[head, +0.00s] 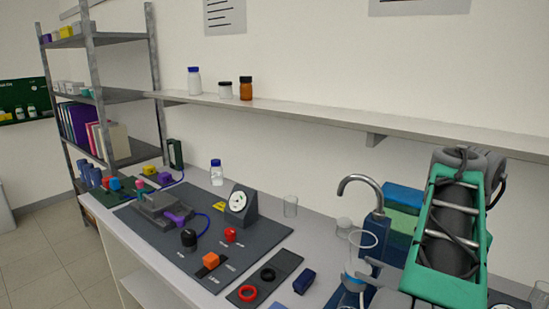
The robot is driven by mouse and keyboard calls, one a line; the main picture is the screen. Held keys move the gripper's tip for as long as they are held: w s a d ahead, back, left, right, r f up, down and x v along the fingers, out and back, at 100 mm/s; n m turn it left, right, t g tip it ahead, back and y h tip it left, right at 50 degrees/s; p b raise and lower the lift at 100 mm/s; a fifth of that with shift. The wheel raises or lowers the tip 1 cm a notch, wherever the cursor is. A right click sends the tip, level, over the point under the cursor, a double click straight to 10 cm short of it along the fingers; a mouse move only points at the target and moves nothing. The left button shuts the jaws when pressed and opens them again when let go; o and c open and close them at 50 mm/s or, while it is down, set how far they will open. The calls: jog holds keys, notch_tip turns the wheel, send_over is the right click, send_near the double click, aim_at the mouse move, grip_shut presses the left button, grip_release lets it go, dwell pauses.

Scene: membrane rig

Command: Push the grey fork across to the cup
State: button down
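A grey stepped fixture (160,208) sits on the dark rig board (140,222) at the left of the bench. A purple part (178,218) is at its front right, and a pink-topped part (141,189) stands at its back. The grey fork cannot be told apart from this grey fixture at this size. My green and grey arm fills the right side, well away from the fixture. My gripper is not visible.
A mat (268,276) holds red and black rings. A tap (361,186) and blue stand (374,232) rise near my arm. A wall shelf (300,112) runs above.

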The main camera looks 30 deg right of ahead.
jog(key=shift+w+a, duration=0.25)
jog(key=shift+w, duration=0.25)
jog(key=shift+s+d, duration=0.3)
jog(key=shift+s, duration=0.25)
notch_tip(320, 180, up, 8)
jog(key=p, duration=0.8)
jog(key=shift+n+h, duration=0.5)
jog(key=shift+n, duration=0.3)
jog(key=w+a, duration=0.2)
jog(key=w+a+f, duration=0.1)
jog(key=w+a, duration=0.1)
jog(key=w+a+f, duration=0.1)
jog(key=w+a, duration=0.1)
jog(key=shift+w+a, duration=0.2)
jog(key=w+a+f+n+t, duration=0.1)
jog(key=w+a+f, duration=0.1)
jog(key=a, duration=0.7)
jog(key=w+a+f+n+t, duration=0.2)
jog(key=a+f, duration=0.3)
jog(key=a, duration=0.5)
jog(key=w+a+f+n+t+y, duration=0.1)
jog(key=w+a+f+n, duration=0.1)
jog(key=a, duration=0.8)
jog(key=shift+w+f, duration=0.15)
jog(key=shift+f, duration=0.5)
